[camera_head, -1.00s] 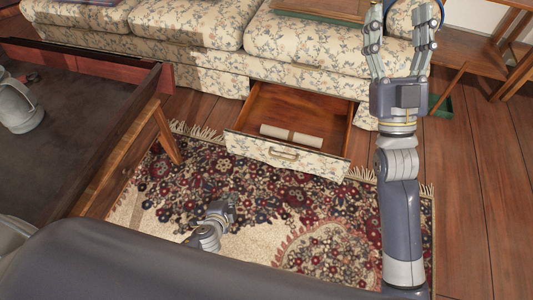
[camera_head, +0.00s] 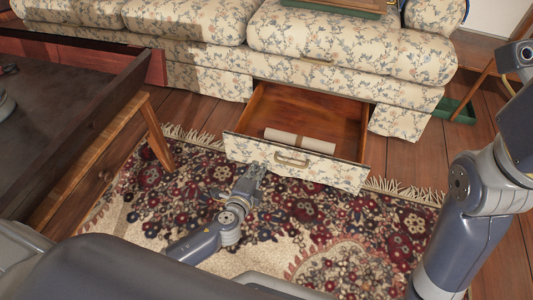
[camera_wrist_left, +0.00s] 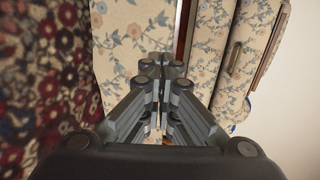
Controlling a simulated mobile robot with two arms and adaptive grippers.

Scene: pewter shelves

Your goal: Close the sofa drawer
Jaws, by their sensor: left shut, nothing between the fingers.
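The sofa drawer (camera_head: 340,173) is pulled out from the base of the floral sofa (camera_head: 205,55). Its front has the same floral cover and a metal handle (camera_head: 292,160); its inside is brown wood. My left gripper (camera_head: 258,170) is shut and empty, just in front of the drawer front's left half; I cannot tell whether it touches. In the left wrist view its closed fingers (camera_wrist_left: 165,62) point at the floral drawer front (camera_wrist_left: 130,45). My right arm rises at the right edge of the head view, with its gripper out of frame.
A pale roll (camera_head: 300,140) lies in the drawer. A patterned rug (camera_head: 340,235) covers the floor in front. A wooden table (camera_head: 110,150) stands close on the left. A green tray (camera_head: 455,110) lies on the floor beyond the sofa's right end.

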